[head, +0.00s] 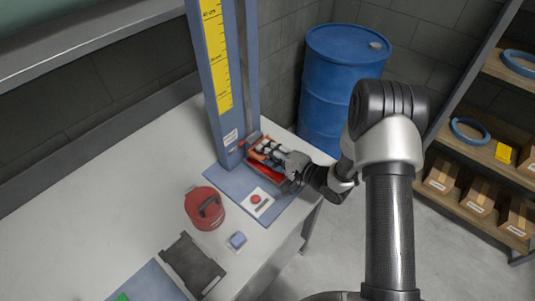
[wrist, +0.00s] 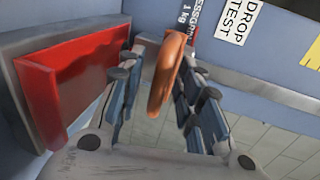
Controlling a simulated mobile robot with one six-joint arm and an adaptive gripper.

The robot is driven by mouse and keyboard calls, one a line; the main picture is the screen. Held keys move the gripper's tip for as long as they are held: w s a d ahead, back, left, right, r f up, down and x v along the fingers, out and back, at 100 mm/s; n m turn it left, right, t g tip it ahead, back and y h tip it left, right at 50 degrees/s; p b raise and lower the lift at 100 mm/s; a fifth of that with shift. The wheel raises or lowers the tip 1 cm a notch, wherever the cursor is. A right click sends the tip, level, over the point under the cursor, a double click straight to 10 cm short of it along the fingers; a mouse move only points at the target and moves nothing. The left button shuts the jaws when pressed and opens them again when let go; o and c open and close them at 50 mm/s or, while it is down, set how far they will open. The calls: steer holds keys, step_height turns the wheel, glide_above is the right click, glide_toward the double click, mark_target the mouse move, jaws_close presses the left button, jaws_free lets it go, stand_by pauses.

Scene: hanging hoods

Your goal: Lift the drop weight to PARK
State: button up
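The drop test tower (head: 203,75) is a blue column with a yellow height scale. Low on it, an orange part (head: 259,156) shows at my gripper (head: 275,157), above a red piece (head: 264,177). In the wrist view an orange handle (wrist: 166,75), apparently the drop weight's, lies between the fingers of my gripper (wrist: 160,95). The fingers are spread, with a visible gap on the handle's left; contact on the right cannot be told. A "1 kg" label shows behind the handle. The weight's body is mostly hidden. No PARK mark is readable.
In the wrist view a red-faced block (wrist: 70,85) is close left of the fingers. On the bench are a red container (head: 203,208), a red button panel (head: 256,201), a blue block (head: 237,240) and a dark tray (head: 190,268). A blue drum (head: 338,95) stands behind.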

steer(key=shift+w+a, duration=0.15)
steer(key=shift+a, duration=0.05)
steer(key=shift+c, duration=0.6)
jaws_close()
